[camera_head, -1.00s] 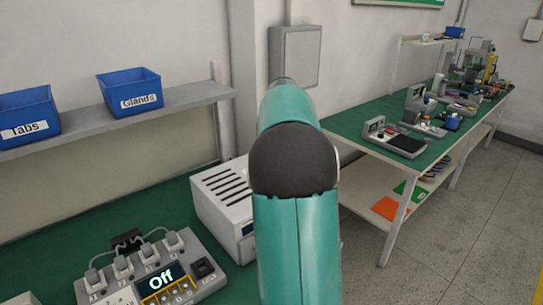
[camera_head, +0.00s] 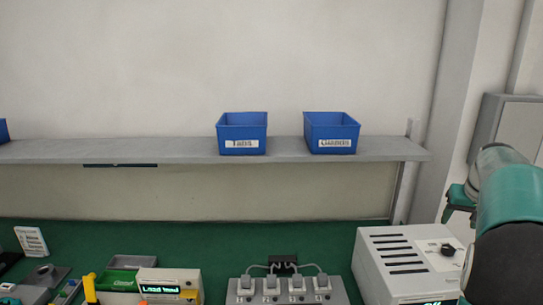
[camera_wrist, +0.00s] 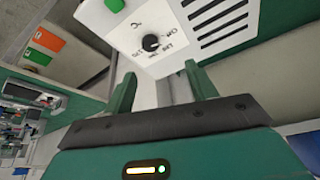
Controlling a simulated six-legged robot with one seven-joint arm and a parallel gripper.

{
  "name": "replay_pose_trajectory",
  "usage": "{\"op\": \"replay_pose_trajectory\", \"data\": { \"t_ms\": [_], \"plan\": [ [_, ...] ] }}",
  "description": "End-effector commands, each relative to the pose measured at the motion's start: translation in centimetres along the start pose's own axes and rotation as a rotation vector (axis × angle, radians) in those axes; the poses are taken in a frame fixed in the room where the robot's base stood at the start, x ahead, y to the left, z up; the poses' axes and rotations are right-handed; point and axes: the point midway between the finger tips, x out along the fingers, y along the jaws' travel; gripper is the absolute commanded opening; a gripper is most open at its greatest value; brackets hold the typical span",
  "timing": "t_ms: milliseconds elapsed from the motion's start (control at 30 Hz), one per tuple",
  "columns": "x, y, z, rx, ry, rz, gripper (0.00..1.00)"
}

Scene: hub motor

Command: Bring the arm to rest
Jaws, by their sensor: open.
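My gripper (camera_wrist: 165,92) shows in the wrist view with its two green fingers apart and nothing between them. Beyond the fingers is a white box (camera_wrist: 215,25) with a dark knob, dark vent slots and a green button. In the head view my teal arm is at the right edge, and a green part of its end shows beside the wall, right of the shelf. The same white box (camera_head: 385,262) stands on the green bench (camera_head: 210,245) below and left of my arm. I cannot tell the exact gap between gripper and box.
A socket strip (camera_head: 287,288) and a lit meter (camera_head: 170,285) stand at the bench front. A grey wall cabinet (camera_head: 510,130) is behind my arm.

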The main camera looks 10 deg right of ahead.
Motion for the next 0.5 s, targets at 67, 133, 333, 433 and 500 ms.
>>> {"op": "replay_pose_trajectory", "data": {
  "t_ms": [67, 133, 333, 433, 500],
  "plan": [
    [-1.7, -3.1, 1.1, -0.023, 0.011, -0.022, 0.57],
    [-3.1, -6.1, 2.6, -0.046, 0.018, -0.043, 0.57],
    [-6.9, -14.4, 8.8, -0.124, 0.031, -0.100, 0.57],
    [-8.4, -17.9, 12.6, -0.168, 0.036, -0.124, 0.57],
    [-9.2, -19.9, 15.4, -0.199, 0.042, -0.140, 0.57]
  ]
}}
